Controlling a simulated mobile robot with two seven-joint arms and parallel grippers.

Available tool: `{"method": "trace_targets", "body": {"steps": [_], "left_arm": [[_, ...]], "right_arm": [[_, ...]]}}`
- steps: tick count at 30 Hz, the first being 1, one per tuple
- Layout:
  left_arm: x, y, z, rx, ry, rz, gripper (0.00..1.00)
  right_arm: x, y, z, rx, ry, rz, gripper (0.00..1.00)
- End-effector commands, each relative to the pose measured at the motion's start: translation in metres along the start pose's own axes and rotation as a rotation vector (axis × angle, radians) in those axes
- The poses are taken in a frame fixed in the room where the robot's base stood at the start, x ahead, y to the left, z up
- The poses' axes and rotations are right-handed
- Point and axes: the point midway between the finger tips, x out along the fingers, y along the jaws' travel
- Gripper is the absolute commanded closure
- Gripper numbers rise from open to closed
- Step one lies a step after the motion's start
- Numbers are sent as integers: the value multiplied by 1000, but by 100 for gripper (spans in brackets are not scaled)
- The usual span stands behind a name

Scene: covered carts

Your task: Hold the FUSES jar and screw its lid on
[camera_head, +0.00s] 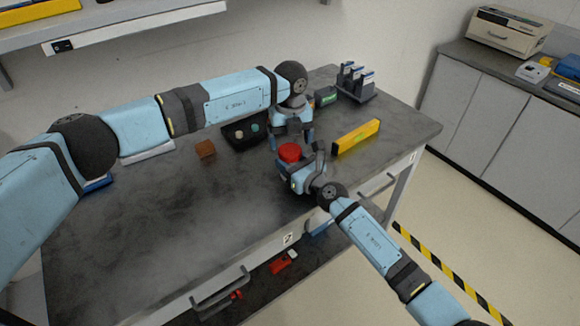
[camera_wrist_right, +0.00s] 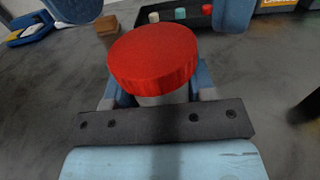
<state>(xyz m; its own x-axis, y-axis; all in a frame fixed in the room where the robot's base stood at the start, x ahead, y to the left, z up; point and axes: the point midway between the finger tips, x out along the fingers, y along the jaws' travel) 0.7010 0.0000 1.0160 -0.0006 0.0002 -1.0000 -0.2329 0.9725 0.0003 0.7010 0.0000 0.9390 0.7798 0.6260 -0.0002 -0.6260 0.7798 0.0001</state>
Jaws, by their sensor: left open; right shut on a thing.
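The jar (camera_wrist_right: 165,99) is pale under a ribbed red lid (camera_wrist_right: 150,55), which rests on its top and looks about level. How tightly the lid sits cannot be told, and no FUSES label shows. In the head view the red lid (camera_head: 289,152) is near the front right of the bench. My right gripper (camera_head: 299,168) is shut around the jar's body from the front. My left gripper (camera_head: 291,138) points down, open and empty, just above and behind the lid. Its blue fingers also show at the top of the right wrist view, apart from the lid.
A black tray (camera_head: 233,141) with small coloured caps and a brown block (camera_head: 205,149) lie left of the jar. A yellow bar (camera_head: 356,137) lies to its right. A rack (camera_head: 357,86) and a green-labelled box (camera_head: 327,97) stand behind. The front left bench top is clear.

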Motion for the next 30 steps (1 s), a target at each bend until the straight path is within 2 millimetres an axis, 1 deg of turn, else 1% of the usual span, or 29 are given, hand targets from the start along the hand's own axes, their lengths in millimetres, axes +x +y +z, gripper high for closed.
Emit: {"method": "trace_targets", "body": {"steps": [1,3,6,9,15,16,22,25,26,27,28,29,30], "left_arm": [[9,0,0,0,1,1,16],[19,0,-1,0,2,0,16],[29,0,0,-1,1,0,16],[33,0,0,-1,-1,0,16],[33,0,0,-1,-1,0,16],[33,0,0,-1,-1,0,18],[33,0,0,-1,-1,0,64],[33,0,0,-1,-1,0,66],[33,0,0,-1,-1,0,33],[33,0,0,-1,-1,0,24],[33,0,0,-1,-1,0,17],[33,0,0,-1,-1,0,12],[33,0,0,-1,-1,0,12]], "right_arm": [[0,0,0,0,0,0,100],[0,0,0,0,0,0,100],[0,0,0,0,0,0,100],[0,0,0,0,0,0,100],[0,0,0,0,0,0,100],[0,0,0,0,0,0,100],[0,0,0,0,0,0,100],[0,0,0,0,0,0,100],[0,0,0,0,0,0,100],[0,0,0,0,0,0,100],[0,0,0,0,0,0,100],[0,0,0,0,0,0,100],[0,0,0,0,0,0,100]]}}
